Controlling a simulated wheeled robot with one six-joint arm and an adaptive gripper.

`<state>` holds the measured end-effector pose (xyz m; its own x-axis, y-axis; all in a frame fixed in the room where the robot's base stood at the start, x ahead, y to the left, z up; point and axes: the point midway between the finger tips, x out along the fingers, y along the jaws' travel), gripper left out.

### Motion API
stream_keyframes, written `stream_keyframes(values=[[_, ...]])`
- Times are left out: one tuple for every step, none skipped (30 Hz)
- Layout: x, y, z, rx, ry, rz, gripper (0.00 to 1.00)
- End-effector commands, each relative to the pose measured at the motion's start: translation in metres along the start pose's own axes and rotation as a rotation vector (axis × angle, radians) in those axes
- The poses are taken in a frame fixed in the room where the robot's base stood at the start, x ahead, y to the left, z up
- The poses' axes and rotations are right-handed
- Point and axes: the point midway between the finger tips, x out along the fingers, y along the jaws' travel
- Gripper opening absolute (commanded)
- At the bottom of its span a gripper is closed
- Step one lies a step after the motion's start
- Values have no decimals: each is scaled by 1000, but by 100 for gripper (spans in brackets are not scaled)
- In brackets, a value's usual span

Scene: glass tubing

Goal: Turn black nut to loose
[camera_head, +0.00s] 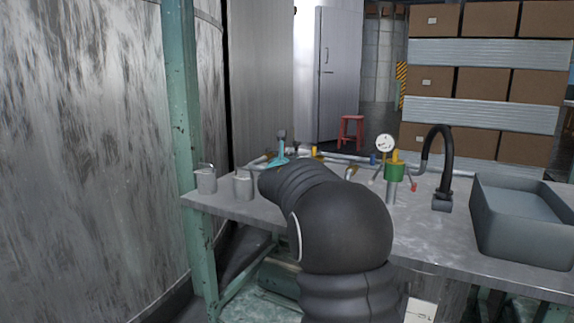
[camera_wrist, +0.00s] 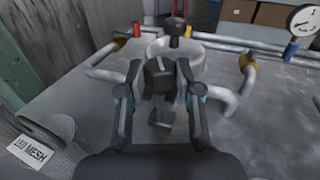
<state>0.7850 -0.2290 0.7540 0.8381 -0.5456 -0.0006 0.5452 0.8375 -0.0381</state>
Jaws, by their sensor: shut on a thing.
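The black nut (camera_wrist: 158,78) shows in the wrist view as a dark, blocky piece between the two fingers. My gripper (camera_wrist: 160,68) is shut on it, with one finger on each side. Pale glass tubing (camera_wrist: 222,98) runs around and behind this spot, with a white ring-like part (camera_wrist: 158,48) just beyond the fingers. A black knob (camera_wrist: 178,29) stands upright behind the fingers. In the head view my arm hides most of the grip, and the nut cannot be made out there.
A pressure gauge (camera_head: 385,143), a green valve (camera_head: 394,172) and a black curved tap (camera_head: 440,135) stand to the right on the metal table (camera_head: 430,240). A grey basin (camera_head: 525,220) is at the right end. Two metal cups (camera_head: 206,180) stand at the left edge.

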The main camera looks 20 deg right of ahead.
Motion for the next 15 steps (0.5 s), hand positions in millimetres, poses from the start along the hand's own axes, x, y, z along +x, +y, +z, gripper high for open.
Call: stream_keyframes(values=[[0, -1, 0, -2, -1, 12, 0], [0, -1, 0, -1, -1, 19, 0], [0, -1, 0, -2, -2, 27, 0], [0, -1, 0, -1, -2, 32, 0], [0, -1, 0, -1, -2, 37, 0], [0, -1, 0, -2, -2, 42, 0], [0, -1, 0, -1, -2, 45, 0], [0, -1, 0, 0, -2, 48, 0], [0, -1, 0, -1, -2, 50, 0], [0, -1, 0, -1, -2, 52, 0], [0, -1, 0, -1, -3, 53, 0], [0, -1, 0, -1, -3, 53, 0], [0, -1, 1, -1, -3, 54, 0], [0, -1, 1, -1, -3, 54, 0], [0, -1, 1, -1, -3, 54, 0]])
